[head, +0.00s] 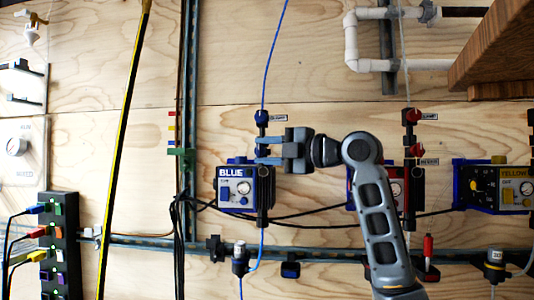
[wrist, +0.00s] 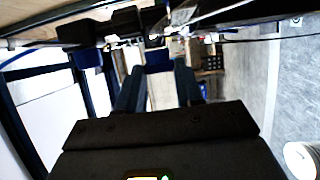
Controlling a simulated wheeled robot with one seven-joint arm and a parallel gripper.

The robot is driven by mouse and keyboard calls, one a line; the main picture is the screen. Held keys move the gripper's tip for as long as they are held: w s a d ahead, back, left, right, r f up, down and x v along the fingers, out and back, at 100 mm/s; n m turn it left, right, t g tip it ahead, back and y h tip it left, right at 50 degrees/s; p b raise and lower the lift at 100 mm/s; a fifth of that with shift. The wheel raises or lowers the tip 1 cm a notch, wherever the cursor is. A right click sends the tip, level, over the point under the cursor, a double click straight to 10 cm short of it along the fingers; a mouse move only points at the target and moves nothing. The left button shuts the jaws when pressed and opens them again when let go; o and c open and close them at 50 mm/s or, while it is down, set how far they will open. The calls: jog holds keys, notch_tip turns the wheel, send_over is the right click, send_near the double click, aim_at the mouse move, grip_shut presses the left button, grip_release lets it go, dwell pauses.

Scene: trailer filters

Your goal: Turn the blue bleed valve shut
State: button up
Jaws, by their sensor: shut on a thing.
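The blue filter unit (head: 236,190) is mounted on the plywood wall, with a blue line running up from it. A blue clamp knob (head: 262,117) sits on that line above my gripper. My gripper (head: 264,150) reaches in from the right, its fingers shut around the blue bleed valve just above the unit. The fingers mostly hide the valve in the head view. In the wrist view a blue handle (wrist: 158,61) shows at the tips of my gripper's fingers (wrist: 159,82). The exact angle of the handle is hard to tell.
A red unit (head: 366,192) stands behind my arm, with red clamp and bleed knobs (head: 417,151) on its line. A yellow unit (head: 495,186) is at the right. Black cables (head: 310,211) sag below. A wooden shelf (head: 497,50) juts out at upper right.

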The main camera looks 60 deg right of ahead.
jog(key=shift+f, duration=0.1)
jog(key=o, duration=1)
jog(key=shift+o, duration=0.2)
jog(key=shift+s, duration=0.1)
jog(key=s, duration=0.7)
jog(key=shift+s+a, duration=0.25)
jog(key=shift+s, duration=0.05)
